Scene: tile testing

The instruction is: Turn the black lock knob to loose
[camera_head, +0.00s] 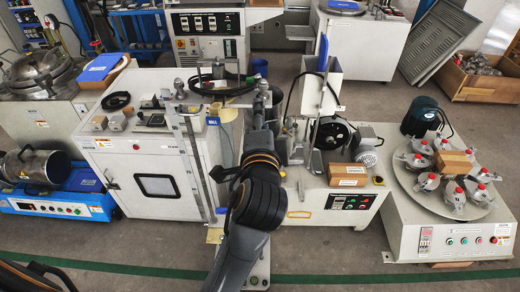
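A metal test stand with a graduated upright post (193,160) stands in the middle, in front of the white cabinet. A small black knob (179,88) shows near the top of the post, left of a black ring-shaped part (222,86). I cannot be sure that it is the lock knob, nor read its setting. My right arm reaches up from the bottom middle, and its gripper (262,98) is by the upper right of the stand, apart from that knob. Its fingers blend into dark parts behind, so their opening is unclear. Only a dark piece of my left arm shows at bottom left; its gripper is out of frame.
The white cabinet (140,170) carries small blocks and a black coil. A turntable (408,180) with several metal pots stands further right. Floor is clear in front.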

